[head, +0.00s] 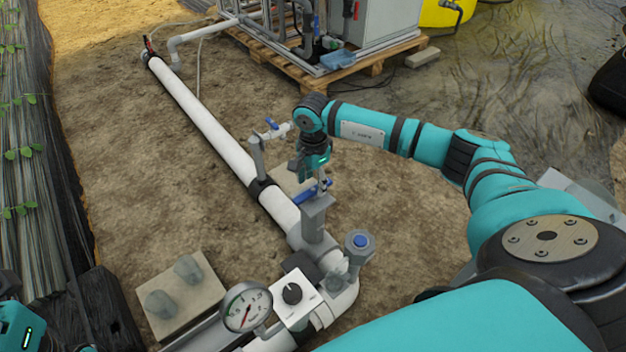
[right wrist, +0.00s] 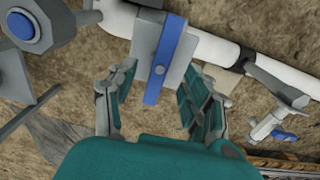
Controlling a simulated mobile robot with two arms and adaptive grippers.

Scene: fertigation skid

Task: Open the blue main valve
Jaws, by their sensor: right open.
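The main valve's blue lever (head: 307,194) sits on a grey valve body (head: 314,222) on the white pipe. In the right wrist view the blue lever (right wrist: 164,62) lies crosswise to the pipe. My right gripper (head: 323,184) is over the lever with its fingers pointing down. In the right wrist view my right gripper (right wrist: 160,90) is open, with one finger on each side of the lever and a gap to it. Part of my left gripper (head: 14,326) shows at the bottom left edge; its fingers are not clear.
A small valve with a blue handle (head: 271,124) stands on a branch beyond. A blue-centred knob (head: 361,241), a pressure gauge (head: 246,307) and a controller with a black dial (head: 292,294) are nearer. A pallet skid (head: 345,72) stands behind. Bare soil lies left of the pipe.

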